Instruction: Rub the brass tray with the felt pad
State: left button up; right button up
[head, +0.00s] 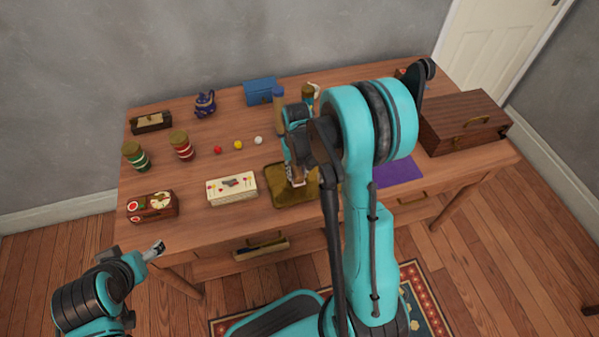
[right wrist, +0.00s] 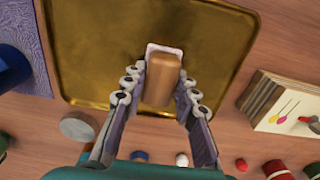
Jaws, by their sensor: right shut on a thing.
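The brass tray (head: 268,194) is a square, dull gold tray with a raised rim, near the front middle of the table. It fills much of the right wrist view (right wrist: 90,60). The felt pad (right wrist: 162,75) is a wooden block with a pale felt edge showing at its far end. My right gripper (head: 296,182) is shut on the felt pad, with one finger on each side of the block, over the tray. I cannot tell whether the felt touches the tray. My left gripper (head: 155,249) is in front of the table's left side, away from the tray.
A cream decorated box (head: 232,188) stands just left of the tray. A purple cloth (head: 398,172) lies to its right. A large wooden chest (head: 463,122) is at the far right.

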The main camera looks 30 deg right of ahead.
notch_tip(320, 180, up, 3)
jog(key=shift+a+r+p, duration=0.15)
jog(key=shift+p, duration=0.85)
jog(key=shift+r, duration=0.4)
jog(key=shift+w+a+r+p, duration=0.1)
jog(key=shift+r+p, duration=0.65)
jog(key=shift+p, duration=0.05)
jog(key=shift+r+p, duration=0.95)
jog(key=shift+r, duration=0.4)
jog(key=s+a+n, duration=0.2)
jog(key=s+a, duration=0.1)
jog(key=a, duration=0.6)
jog(key=shift+a+f+n, duration=0.15)
jog(key=shift+a+n, duration=0.05)
jog(key=shift+n, duration=0.1)
